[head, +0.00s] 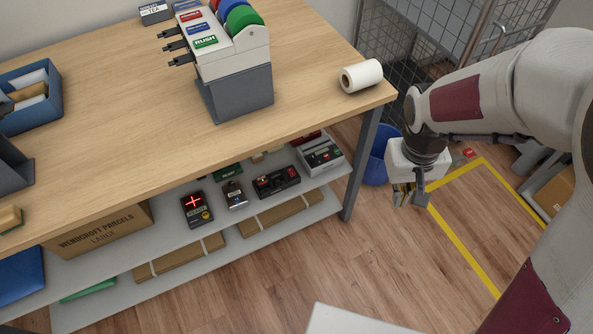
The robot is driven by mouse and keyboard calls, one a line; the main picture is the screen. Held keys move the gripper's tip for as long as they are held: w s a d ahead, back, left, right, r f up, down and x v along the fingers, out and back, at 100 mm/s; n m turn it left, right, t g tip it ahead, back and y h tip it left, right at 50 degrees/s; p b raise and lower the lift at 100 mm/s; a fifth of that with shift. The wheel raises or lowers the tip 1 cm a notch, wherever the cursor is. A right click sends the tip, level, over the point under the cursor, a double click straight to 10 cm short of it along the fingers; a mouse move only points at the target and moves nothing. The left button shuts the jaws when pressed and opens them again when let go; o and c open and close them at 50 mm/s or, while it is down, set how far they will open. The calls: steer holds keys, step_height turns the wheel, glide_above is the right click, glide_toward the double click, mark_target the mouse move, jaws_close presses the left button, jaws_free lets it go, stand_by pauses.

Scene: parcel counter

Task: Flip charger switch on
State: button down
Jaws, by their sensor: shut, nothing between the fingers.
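Several dark electrical devices stand on the upper shelf under the counter in the head view. One is a black unit with a lit red cross (193,203), one a small grey-black unit (235,194), and one a black unit with red parts (270,183). A larger grey-and-black unit (321,157) stands at the shelf's right end. I cannot tell which is the charger, and no switch position can be read at this size. My gripper (409,197) is shut and empty, pointing down above the floor to the right of the table leg, apart from the shelf.
The wooden counter top (110,120) overhangs the shelf devices. The grey table leg (361,163) stands between my gripper and the shelf. A blue bin (377,165) is behind my gripper, with a wire cage (418,50) farther back. Open floor (375,260) lies in front.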

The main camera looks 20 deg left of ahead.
steer(key=w+a+f+n+t+y, duration=0.1)
steer(key=w+a+f, duration=0.4)
steer(key=f, duration=0.5)
steer(key=w+a+f+n+y, duration=0.15)
steer(key=w+a+f, duration=0.25)
steer(key=a+f, duration=0.5)
steer(key=w+a+f+n+t, duration=0.15)
steer(key=w+a+f, duration=0.25)
steer(key=f, duration=0.8)
steer(key=w+a+r+t+y, duration=0.2)
steer(key=w+a+y, duration=0.1)
steer(key=w+a, duration=0.4)
steer(key=shift+a+r+n+y, duration=0.3)
steer(key=shift+a+n+y, duration=0.1)
steer(key=shift+a, duration=0.65)
steer(key=shift+w+f, duration=0.15)
glide_above(292, 172)
steer(key=s+d, duration=0.2)
steer(key=shift+w+a+f, duration=0.1)
steer(key=shift+f, duration=1.75)
steer(key=shift+w+a+f, duration=0.1)
steer(key=shift+f, duration=1.75)
steer(key=shift+s+d+f, duration=0.1)
steer(key=shift+f, duration=2)
